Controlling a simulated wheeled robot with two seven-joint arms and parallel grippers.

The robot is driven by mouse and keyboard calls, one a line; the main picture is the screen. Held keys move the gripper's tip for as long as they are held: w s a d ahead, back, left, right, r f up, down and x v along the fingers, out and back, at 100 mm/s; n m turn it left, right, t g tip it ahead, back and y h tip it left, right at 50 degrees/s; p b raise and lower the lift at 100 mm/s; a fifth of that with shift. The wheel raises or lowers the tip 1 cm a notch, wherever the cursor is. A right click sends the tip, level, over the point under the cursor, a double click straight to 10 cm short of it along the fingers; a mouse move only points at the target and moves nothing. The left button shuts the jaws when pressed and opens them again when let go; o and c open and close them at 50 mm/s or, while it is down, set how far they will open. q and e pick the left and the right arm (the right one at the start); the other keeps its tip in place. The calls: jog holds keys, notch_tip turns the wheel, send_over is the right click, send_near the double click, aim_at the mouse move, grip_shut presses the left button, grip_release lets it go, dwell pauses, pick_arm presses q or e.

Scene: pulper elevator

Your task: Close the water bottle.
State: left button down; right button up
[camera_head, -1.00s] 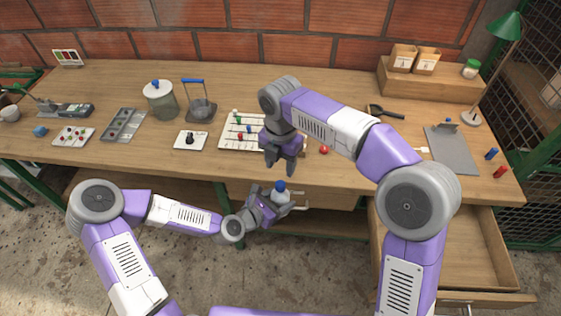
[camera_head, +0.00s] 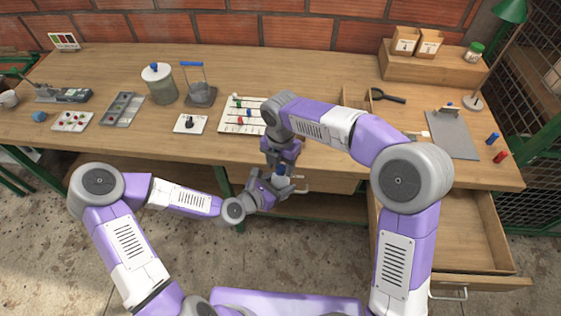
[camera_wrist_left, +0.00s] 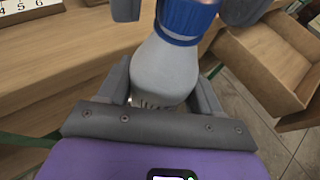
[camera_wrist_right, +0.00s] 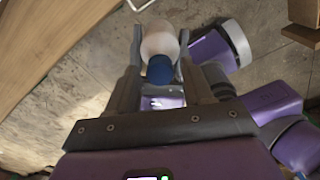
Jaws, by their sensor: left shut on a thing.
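My left gripper (camera_head: 275,186) is shut on the water bottle (camera_wrist_left: 165,70), a pale bottle held in front of the table's edge. The blue cap (camera_wrist_left: 185,20) sits at the bottle's mouth; whether it is fully tightened cannot be told. My right gripper (camera_head: 281,163) is directly above the bottle, pointing down. In the left wrist view its dark fingers stand on both sides of the cap, with gaps between. The right wrist view shows the cap (camera_wrist_right: 160,69) between its open fingers. In the head view the grippers hide most of the bottle.
The wooden table (camera_head: 330,180) edge is close behind the bottle. An open drawer (camera_head: 455,232) sits at the right. A peg board (camera_head: 240,117), glass jar (camera_head: 161,85) and black-knobbed plate (camera_head: 190,123) stand on the table. The floor in front is clear.

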grip_shut()
jog(key=m, duration=2.5)
jog(key=shift+m, duration=0.3)
jog(key=m, duration=0.8)
jog(key=shift+f+m, duration=0.1)
jog(key=shift+m, duration=0.2)
jog(key=shift+o, duration=0.9)
grip_release()
